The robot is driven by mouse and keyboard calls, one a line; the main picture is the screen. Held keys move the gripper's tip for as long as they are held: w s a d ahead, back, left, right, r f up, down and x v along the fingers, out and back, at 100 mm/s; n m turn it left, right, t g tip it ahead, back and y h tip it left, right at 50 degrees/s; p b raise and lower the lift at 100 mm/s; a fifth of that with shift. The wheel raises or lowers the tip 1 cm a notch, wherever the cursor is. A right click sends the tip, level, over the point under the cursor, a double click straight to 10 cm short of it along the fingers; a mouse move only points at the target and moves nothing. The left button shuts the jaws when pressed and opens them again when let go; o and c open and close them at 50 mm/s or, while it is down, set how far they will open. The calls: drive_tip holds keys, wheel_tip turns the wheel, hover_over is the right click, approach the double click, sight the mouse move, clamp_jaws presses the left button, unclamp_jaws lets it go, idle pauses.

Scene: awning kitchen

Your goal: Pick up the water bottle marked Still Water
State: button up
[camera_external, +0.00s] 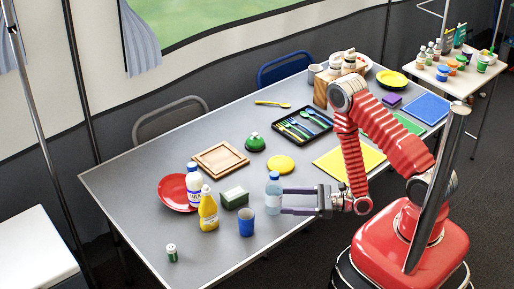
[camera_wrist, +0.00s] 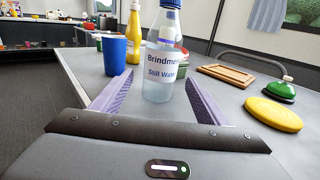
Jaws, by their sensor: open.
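The water bottle (camera_wrist: 161,62) is clear with a blue cap and a label reading "Still Water". It stands upright on the grey table in the wrist view, between the two fingers of my open gripper (camera_wrist: 155,98). In the external view the bottle (camera_external: 273,195) stands near the table's front edge, at the tips of my gripper (camera_external: 283,202), which reaches in from the right, level and low. I cannot tell whether either finger touches the bottle.
A black cutlery tray (camera_external: 303,126) and a yellow mat (camera_external: 348,163) lie farther right.

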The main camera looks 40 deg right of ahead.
sight(278, 200)
drive_tip(key=shift+x, duration=2.1)
drive_tip(key=shift+x, duration=2.55)
drive_tip(key=shift+c, duration=0.4)
drive_tip(key=c, duration=1)
